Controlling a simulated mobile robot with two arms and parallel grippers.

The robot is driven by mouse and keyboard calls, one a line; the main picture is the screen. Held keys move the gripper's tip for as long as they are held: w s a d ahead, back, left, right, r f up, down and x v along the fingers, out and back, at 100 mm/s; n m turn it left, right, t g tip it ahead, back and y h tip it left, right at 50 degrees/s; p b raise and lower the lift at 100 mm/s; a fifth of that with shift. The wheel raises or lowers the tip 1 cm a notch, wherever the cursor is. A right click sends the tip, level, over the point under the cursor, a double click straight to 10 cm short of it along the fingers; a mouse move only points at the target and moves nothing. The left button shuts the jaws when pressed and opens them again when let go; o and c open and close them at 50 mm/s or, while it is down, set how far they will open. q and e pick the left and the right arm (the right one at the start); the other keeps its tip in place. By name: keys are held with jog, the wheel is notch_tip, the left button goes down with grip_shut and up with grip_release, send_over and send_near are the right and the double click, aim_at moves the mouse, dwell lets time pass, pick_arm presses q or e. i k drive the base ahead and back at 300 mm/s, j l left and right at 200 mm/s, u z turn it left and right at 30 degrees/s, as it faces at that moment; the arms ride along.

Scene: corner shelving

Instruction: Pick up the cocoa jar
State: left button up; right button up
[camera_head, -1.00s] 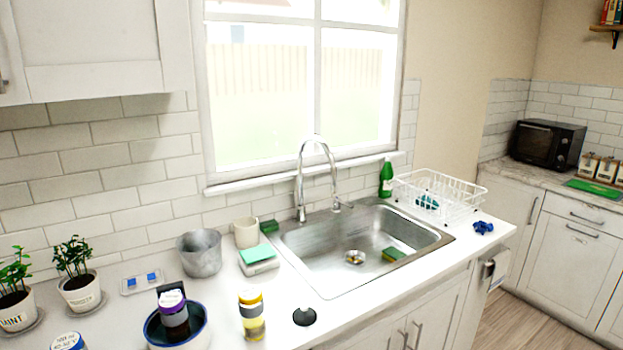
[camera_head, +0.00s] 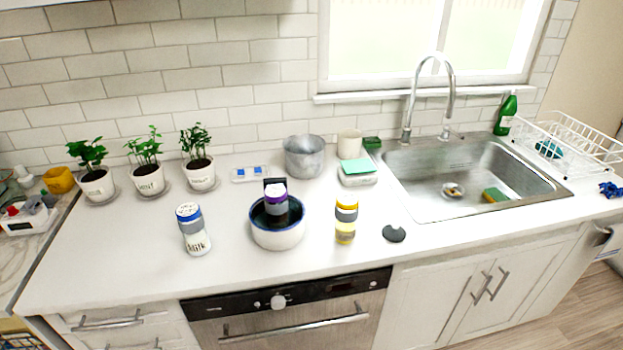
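No label reading cocoa is legible, so I cannot tell which jar is the cocoa jar. A jar with a blue and white lid and the word Milk (camera_head: 194,230) stands upright on the white counter. A jar with a purple band and a whitish lid (camera_head: 276,203) sits in a white bowl with a blue rim (camera_head: 277,236). A jar with a yellow lid, grey band and yellowish lower part (camera_head: 346,221) stands upright to the right of the bowl. Neither gripper is in view.
Potted plants (camera_head: 148,178) line the wall at the left. A grey metal pot (camera_head: 304,157), a beige mug (camera_head: 349,144) and a black disc-like object (camera_head: 394,234) are near the sink (camera_head: 420,203). The counter (camera_head: 120,245) is clear at front left.

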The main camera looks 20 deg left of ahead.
aim_at(275, 201)
jog(key=k+j+u, duration=0.1)
jog(key=u, duration=0.4)
jog(key=k+j+u, duration=0.15)
jog(key=u, duration=0.35)
